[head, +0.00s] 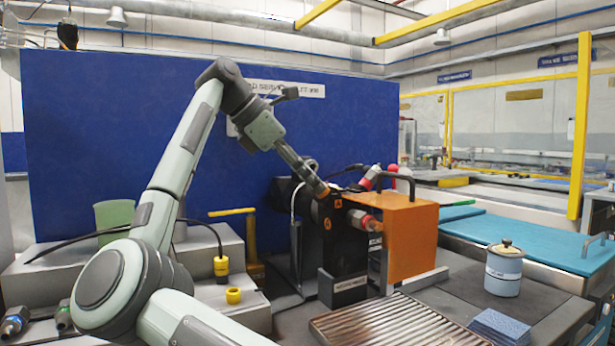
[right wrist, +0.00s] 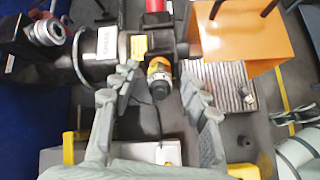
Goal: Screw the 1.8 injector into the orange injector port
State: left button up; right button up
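My right gripper (head: 318,186) reaches from the left to the dark test machine (head: 345,240). In the right wrist view its two grey fingers (right wrist: 165,105) are spread apart with nothing clamped between them. Beyond the gap, a short orange-collared fitting with a dark round end (right wrist: 159,78) stands out from the machine, apart from both fingers. I cannot tell if it is the orange port alone or has an injector in it. No 1.8 label is readable. My left gripper is not in view.
An orange box-shaped guard (head: 412,240) stands right of the machine, with red-ended fittings (head: 370,177) nearby. A slatted metal tray (head: 400,322) lies in front. A yellow ring (head: 233,295) and a lidded pot (head: 504,272) stand on the surfaces. A blue panel (head: 110,130) rises behind.

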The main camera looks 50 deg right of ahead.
jog(key=v, duration=1.2)
jog(key=shift+f, duration=0.1)
jog(key=x, duration=1.2)
jog(key=shift+n, duration=0.3)
